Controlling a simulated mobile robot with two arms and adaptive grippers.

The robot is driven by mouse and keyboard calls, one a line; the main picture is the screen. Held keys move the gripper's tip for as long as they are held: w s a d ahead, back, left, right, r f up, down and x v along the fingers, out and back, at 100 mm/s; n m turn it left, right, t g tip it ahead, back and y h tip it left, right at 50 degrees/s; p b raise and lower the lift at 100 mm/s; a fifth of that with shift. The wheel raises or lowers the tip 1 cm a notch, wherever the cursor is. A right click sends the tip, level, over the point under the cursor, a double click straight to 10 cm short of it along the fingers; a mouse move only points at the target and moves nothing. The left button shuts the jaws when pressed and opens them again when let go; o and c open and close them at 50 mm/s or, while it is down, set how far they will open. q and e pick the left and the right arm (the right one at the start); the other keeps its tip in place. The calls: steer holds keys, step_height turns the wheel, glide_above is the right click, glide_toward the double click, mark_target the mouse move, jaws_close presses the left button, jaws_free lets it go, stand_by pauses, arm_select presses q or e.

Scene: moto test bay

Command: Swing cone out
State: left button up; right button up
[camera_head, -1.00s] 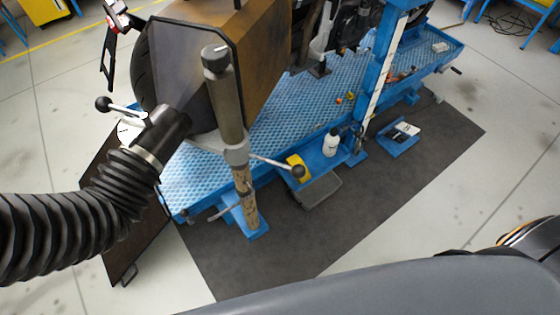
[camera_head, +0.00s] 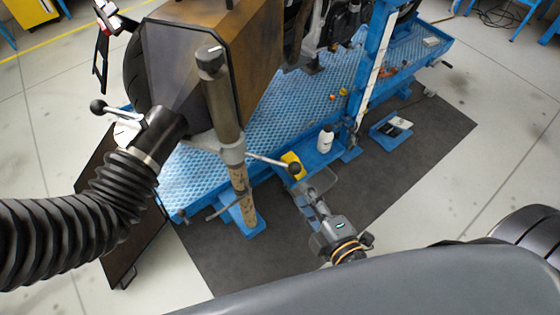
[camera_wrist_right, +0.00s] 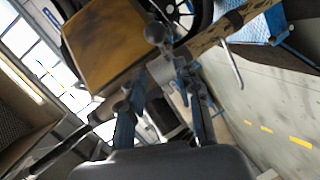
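The cone (camera_head: 190,70) is a large brownish hood with dark edges, standing beside the wheel at upper left. It also shows in the wrist view (camera_wrist_right: 105,45). A black ribbed hose (camera_head: 60,225) joins its lower end. A grey upright post (camera_head: 222,105) stands in front of it, with a clamp lever ending in a black ball knob (camera_head: 295,168). My right gripper (camera_head: 312,188) is below and right of that knob, apparently apart from it. In the wrist view its two fingers are spread, and nothing is clearly held. My left gripper is out of view.
A blue lift platform (camera_head: 285,115) runs behind the post. A white bottle (camera_head: 325,139) and a yellow item (camera_head: 292,163) are at its near edge. A blue tray (camera_head: 388,130) lies farther right. The dark mat (camera_head: 400,170) is open at right.

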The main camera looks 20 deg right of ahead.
mark_target(280, 164)
steer(key=p+x, duration=0.3)
steer(key=x, duration=1)
steer(key=shift+w, duration=0.1)
jaws_close()
